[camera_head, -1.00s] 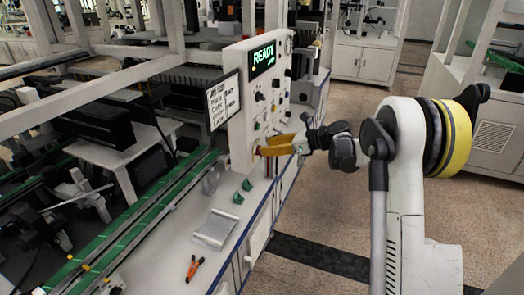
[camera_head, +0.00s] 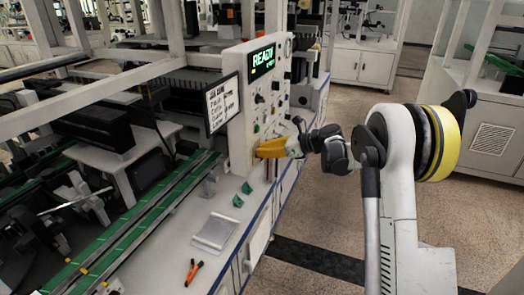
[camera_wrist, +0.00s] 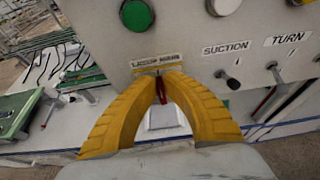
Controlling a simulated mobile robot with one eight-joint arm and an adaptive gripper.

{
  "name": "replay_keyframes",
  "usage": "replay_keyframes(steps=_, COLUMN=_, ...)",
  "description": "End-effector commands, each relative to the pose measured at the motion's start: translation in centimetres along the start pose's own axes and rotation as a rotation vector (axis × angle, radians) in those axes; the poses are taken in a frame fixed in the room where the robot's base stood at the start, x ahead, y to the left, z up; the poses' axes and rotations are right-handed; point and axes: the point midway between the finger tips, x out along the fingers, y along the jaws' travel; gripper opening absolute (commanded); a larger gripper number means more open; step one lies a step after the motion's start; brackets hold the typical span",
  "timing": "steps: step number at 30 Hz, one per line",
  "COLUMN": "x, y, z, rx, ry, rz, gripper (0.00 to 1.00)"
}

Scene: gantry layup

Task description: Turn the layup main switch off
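The control panel (camera_head: 240,130) is an upright pale box with knobs and buttons on its face. A small label reading roughly "LAYUP MAIN" (camera_wrist: 157,61) is on the panel in the wrist view. The yellow fingers of my gripper (camera_wrist: 160,76) come together just below this label. A small dark and red piece (camera_wrist: 161,89), seemingly the main switch lever, shows between the fingertips, which hide most of it. Its exact position cannot be told. In the head view my gripper (camera_head: 259,152) is at the panel's lower part.
A lit display (camera_head: 262,57) on the panel reads "READY". A green button (camera_wrist: 137,15) is above the fingers. Toggles labelled "SUCTION" (camera_wrist: 228,79) and "TURN" (camera_wrist: 275,75) are to the right. An orange-handled tool (camera_head: 193,271) lies on the bench. Open floor lies right of the bench.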

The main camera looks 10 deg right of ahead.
Motion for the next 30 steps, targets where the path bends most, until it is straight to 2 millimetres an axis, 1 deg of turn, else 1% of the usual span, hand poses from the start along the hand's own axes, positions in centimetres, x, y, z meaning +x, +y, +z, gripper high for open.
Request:
replay_keyframes(steps=5, x=0.1, y=0.1, z=0.0, rx=-0.043, ry=0.000, rz=-0.017, gripper=0.00)
replay_keyframes(steps=11, x=0.1, y=0.4, z=0.0, rx=-0.156, ry=0.000, rz=-0.064, gripper=0.00)
replay_keyframes(steps=30, x=0.4, y=1.4, z=-0.7, rx=-0.708, ry=0.000, rz=-0.292, gripper=0.00)
